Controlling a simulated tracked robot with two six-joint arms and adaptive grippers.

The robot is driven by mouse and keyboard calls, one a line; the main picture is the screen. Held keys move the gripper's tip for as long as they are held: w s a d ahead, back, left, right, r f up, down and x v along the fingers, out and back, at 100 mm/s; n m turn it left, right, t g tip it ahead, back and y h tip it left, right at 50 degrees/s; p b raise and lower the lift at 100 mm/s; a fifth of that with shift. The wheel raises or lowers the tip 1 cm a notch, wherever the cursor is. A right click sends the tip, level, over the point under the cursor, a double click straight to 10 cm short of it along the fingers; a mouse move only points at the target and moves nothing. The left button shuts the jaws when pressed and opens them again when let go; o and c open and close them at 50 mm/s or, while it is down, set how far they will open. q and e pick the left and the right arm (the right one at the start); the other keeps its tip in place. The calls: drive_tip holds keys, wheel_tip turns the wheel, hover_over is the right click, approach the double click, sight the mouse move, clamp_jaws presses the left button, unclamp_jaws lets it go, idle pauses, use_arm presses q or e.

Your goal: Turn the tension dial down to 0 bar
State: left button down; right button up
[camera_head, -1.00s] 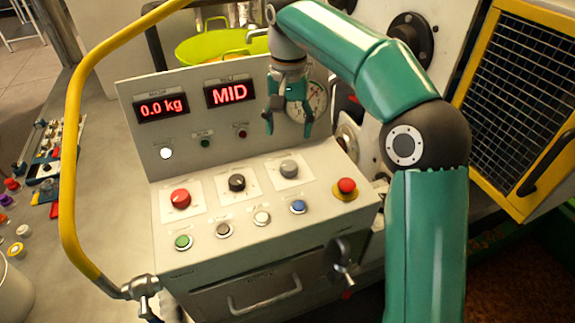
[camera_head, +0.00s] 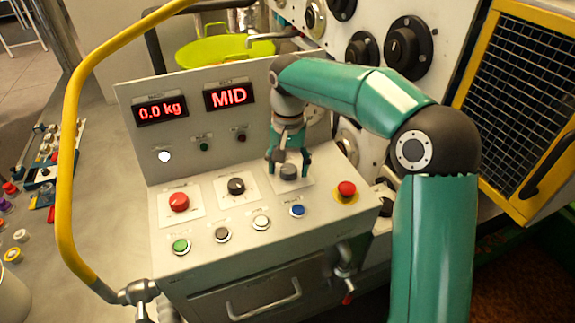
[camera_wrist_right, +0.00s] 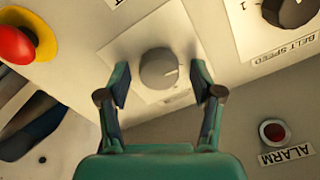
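The grey dial (camera_head: 288,171) sits on a white plate at the right end of the row of knobs on the sloped panel. It also shows in the right wrist view (camera_wrist_right: 159,69), with a pale pointer line on it; its label is not readable. My right gripper (camera_head: 288,170) is open over this dial, pointing down. In the right wrist view its two fingers (camera_wrist_right: 159,82) stand on either side of the dial, with gaps showing between them and it. The pressure gauge (camera_head: 318,112) is mostly hidden behind my right arm. My left gripper is not in view.
A black belt speed knob (camera_head: 236,186) and a red knob (camera_head: 179,202) are left of the dial. A red emergency button (camera_head: 346,188) stands close on the right. Several push buttons line the front. A yellow rail (camera_head: 68,150) bounds the left side.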

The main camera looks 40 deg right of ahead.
drive_tip(key=c, duration=0.8)
drive_tip(key=shift+a, duration=0.2)
drive_tip(key=shift+c, duration=0.8)
drive_tip(key=shift+d, duration=0.2)
